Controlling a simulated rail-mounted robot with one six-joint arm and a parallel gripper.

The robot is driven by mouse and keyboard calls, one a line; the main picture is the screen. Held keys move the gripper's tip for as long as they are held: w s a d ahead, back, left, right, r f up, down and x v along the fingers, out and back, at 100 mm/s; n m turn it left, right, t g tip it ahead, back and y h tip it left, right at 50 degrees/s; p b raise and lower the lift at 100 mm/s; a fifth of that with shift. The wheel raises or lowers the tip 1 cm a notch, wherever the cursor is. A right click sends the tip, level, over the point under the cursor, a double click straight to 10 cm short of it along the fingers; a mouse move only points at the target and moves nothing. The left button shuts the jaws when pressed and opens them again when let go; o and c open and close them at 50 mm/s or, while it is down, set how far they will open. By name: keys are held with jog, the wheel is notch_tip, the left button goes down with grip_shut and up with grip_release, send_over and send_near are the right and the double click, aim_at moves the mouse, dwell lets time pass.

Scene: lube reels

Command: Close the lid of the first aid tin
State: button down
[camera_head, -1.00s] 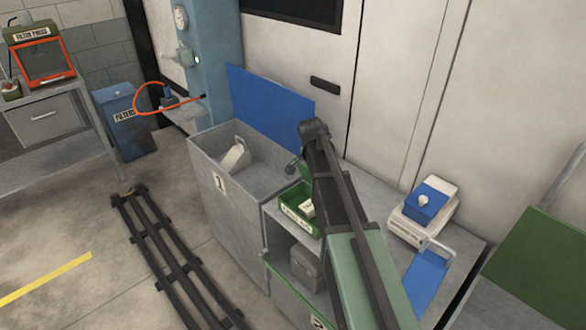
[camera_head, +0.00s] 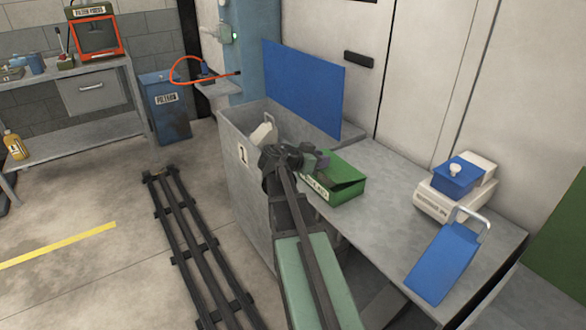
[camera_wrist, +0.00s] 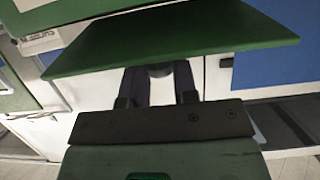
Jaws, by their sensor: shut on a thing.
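The first aid tin (camera_head: 330,194) is a green box with a white label on its front, on the grey bench in the head view. Its green lid (camera_head: 338,170) lies over it, slightly tilted, with a dark gap near the right side. My gripper (camera_head: 318,161) is at the lid's left back part. In the wrist view, the green lid (camera_wrist: 175,38) spans the upper middle. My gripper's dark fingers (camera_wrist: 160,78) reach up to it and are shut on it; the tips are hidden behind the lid. The tin's contents are hidden.
A blue panel (camera_head: 300,85) stands behind the tin. A grey bin marked 1 (camera_head: 240,165) is to the left. A white device with a blue box (camera_head: 458,178) and a blue handled board (camera_head: 442,262) are on the right. The bench between is clear.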

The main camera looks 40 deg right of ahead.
jog(key=shift+a+f, duration=0.25)
jog(key=shift+f, duration=0.4)
jog(key=shift+a+f+b, duration=0.2)
jog(key=shift+f+b, duration=0.6)
jog(key=shift+b, duration=0.2)
jog(key=shift+f, duration=0.1)
jog(key=c, duration=0.9)
grip_release()
jog(key=shift+s+a, duration=0.1)
jog(key=p+v, duration=0.3)
jog(key=v, duration=0.8)
jog(key=shift+p, duration=0.3)
